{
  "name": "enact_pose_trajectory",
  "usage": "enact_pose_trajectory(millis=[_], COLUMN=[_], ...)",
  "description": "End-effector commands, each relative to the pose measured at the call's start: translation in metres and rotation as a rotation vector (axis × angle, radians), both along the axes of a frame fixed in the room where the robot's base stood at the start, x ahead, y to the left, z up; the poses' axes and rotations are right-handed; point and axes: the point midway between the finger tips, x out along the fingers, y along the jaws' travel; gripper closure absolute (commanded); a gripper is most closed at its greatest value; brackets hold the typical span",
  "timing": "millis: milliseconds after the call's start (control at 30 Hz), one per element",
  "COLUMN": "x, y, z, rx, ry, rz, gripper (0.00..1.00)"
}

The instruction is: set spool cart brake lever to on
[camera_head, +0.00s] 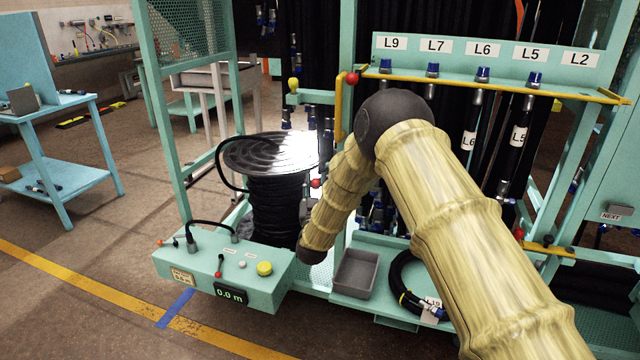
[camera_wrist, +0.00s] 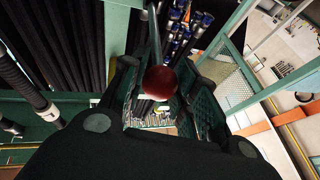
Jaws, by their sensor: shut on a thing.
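In the wrist view a red ball knob (camera_wrist: 160,83) sits between the two dark fingers of my gripper (camera_wrist: 158,92), on a stem that runs up and away. My gripper is shut on this knob. In the head view my forearm comes down beside the spool cart, and the gripper itself is hidden. The cart's black hose spool (camera_head: 272,195) stands under a round dark plate (camera_head: 270,152). A red knob (camera_head: 316,183) shows just left of my forearm; I cannot tell whether it is the held one. No brake marking is readable.
A teal control box (camera_head: 225,270) with a small red-tipped lever, a yellow button and a "0.0 m" display is at the front. A grey bin (camera_head: 357,273) and a coiled hose (camera_head: 405,285) lie right of it. A labelled hose rack (camera_head: 485,50) stands behind.

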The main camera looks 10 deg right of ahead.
Motion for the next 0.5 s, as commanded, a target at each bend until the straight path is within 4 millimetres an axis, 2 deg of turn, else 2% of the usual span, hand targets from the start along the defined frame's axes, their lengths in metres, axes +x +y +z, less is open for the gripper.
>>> enact_pose_trajectory(millis=[33,100,500], x=[-0.001,-0.001,-0.001], y=[-0.001,0.000,0.000], z=[-0.010,-0.014,-0.024], rx=[-0.001,-0.001,0.000], ry=[0.006,0.006,0.005], rz=[-0.002,-0.002,-0.001], gripper=[1.00,1.00,1.00])
